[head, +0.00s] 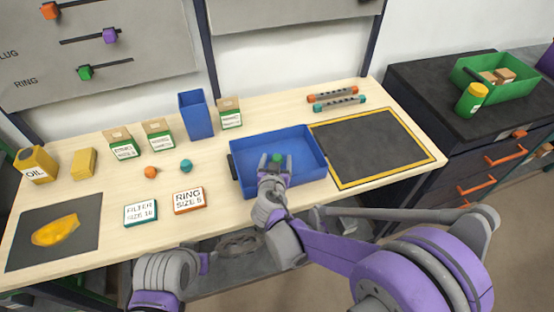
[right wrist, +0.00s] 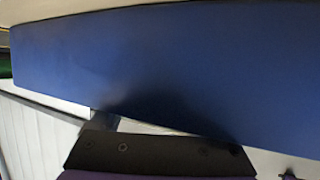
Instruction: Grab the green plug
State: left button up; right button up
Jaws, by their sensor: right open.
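A small green piece, which looks like the green plug (head: 277,157), is in the blue tray (head: 310,146) in the head view. My right gripper (head: 275,168) is over the tray, with its fingertips at the near side of the green piece. It is open, and I cannot tell whether it touches the piece. In the right wrist view a broad blue surface (right wrist: 150,70) fills most of the frame, and the green piece does not show there. My left arm's grey wrist is at the bottom left of the head view; the state of its gripper (head: 203,263) is unclear.
A blue bin (head: 195,115) stands behind the tray. A black mat with yellow edges (head: 372,146) lies right of it. Labelled boxes, an orange ball (head: 150,172) and a teal ball (head: 186,165) are to the left. A green crate (head: 520,85) is on the dark cabinet.

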grip_shut()
dwell(0.3)
